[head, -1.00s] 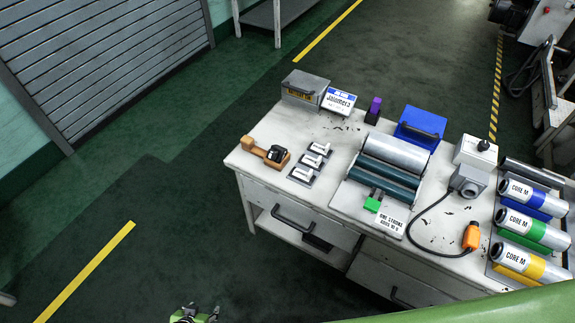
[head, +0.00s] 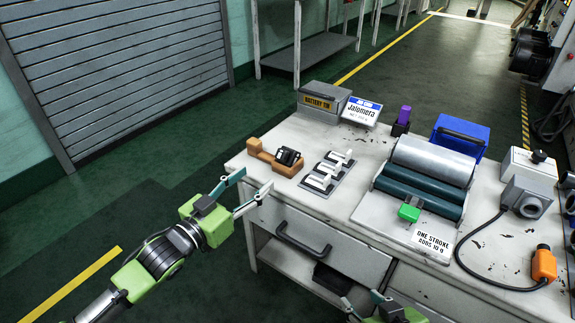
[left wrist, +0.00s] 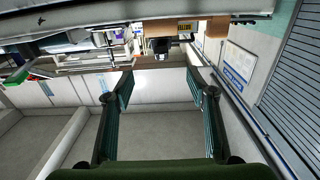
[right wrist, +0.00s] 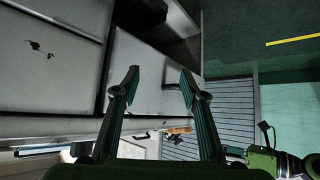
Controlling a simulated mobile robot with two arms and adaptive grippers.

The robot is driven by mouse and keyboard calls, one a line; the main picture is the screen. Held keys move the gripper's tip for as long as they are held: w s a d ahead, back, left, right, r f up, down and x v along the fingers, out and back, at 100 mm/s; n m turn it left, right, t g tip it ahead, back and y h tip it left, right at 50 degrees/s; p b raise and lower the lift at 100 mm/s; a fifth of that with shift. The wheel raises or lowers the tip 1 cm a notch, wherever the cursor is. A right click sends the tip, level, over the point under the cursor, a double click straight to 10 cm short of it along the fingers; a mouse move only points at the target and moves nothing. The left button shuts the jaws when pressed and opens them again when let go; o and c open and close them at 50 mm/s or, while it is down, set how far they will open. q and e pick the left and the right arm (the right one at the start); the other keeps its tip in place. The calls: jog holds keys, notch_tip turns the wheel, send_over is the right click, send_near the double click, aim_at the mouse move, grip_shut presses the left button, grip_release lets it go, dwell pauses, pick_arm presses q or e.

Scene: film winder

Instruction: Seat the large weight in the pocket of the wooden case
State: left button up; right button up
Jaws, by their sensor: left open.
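The wooden case (head: 262,154) lies at the table's near left corner; it also shows upside down in the left wrist view (left wrist: 152,63). A dark, rounded piece that looks like the large weight (head: 289,156) sits tilted at the case's right part. I cannot tell how deep it sits or see the pocket clearly. It also shows in the left wrist view (left wrist: 160,45). My left gripper (head: 257,181) is open and empty, just in front of the case, its fingers pointing toward it. My right gripper (head: 360,297) is open and empty, low in front of the drawers (right wrist: 50,60).
Several white-handled pieces on dark plates (head: 326,175) lie right of the case. The battery tin (head: 320,103) and name sign (head: 360,112) stand behind. The roller unit (head: 425,175) with a green block (head: 409,213) fills the middle. A drawer handle (head: 302,238) juts from the table front.

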aim_at(279, 157)
pick_arm(q)
jog(key=b+x, duration=0.1)
jog(key=x, duration=0.6)
jog(key=shift+w+d, duration=0.1)
jog(key=shift+w, duration=0.15)
jog(key=shift+w+d+b, duration=0.15)
jog(key=shift+w+b, duration=0.05)
jog(key=shift+b, duration=0.1)
jog(key=b+x, duration=0.1)
jog(key=x, duration=0.3)
jog(key=shift+w+f+b, duration=0.1)
jog(key=shift+w+b, duration=0.1)
jog(key=shift+b, duration=0.2)
jog(key=shift+w+d, duration=0.2)
jog(key=shift+w, duration=0.05)
grip_shut()
jog(key=shift+r, duration=0.2)
pick_arm(e)
jog(key=w+a+r+t+y, duration=0.1)
jog(key=w+r+t, duration=0.3)
jog(key=r, duration=0.4)
jog(key=w+a+r+t+y, duration=0.2)
jog(key=r+t, duration=0.3)
jog(key=r, duration=0.4)
jog(key=shift+w+a+n+t, duration=0.35)
jog(key=shift+w+a, duration=0.3)
jog(key=shift+w, duration=0.25)
